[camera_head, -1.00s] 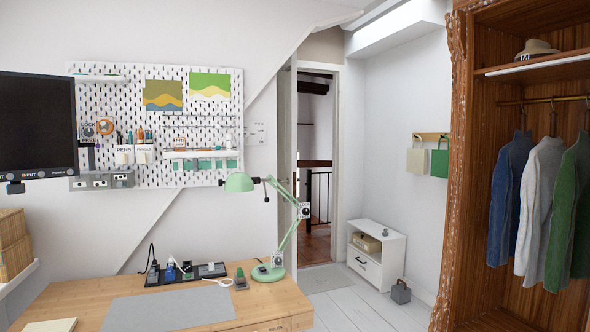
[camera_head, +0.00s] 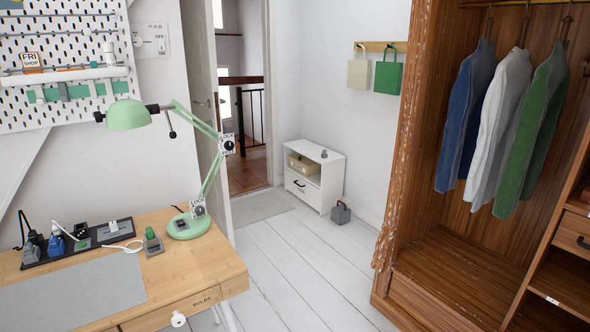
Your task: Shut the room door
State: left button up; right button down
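The room door (camera_head: 206,95) is a pale panel seen at a steep angle, standing open into the room at the left side of the doorway. Its handle (camera_head: 203,103) shows as a small dark piece on the door. Its lower part is partly hidden by the green lamp and the desk. Through the open doorway (camera_head: 243,100) I see a reddish-brown floor and a dark railing. Neither of my grippers shows in the view.
The wooden desk (camera_head: 190,262) with a green lamp (camera_head: 128,115) stands at the lower left, close to the door. A white cabinet (camera_head: 330,180), a grey weight-like block (camera_head: 340,212) and an open wardrobe (camera_head: 415,150) are to the right. The plank floor (camera_head: 290,265) between is clear.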

aim_at(197, 22)
jog(key=i+z, duration=0.45)
jog(key=i, duration=1.15)
jog(key=i+j+u, duration=0.1)
jog(key=i+u, duration=0.45)
jog(key=u, duration=0.25)
jog(key=i+l+u, duration=0.1)
jog(key=i+u, duration=0.3)
jog(key=i+l+u, duration=0.15)
jog(key=u, duration=0.25)
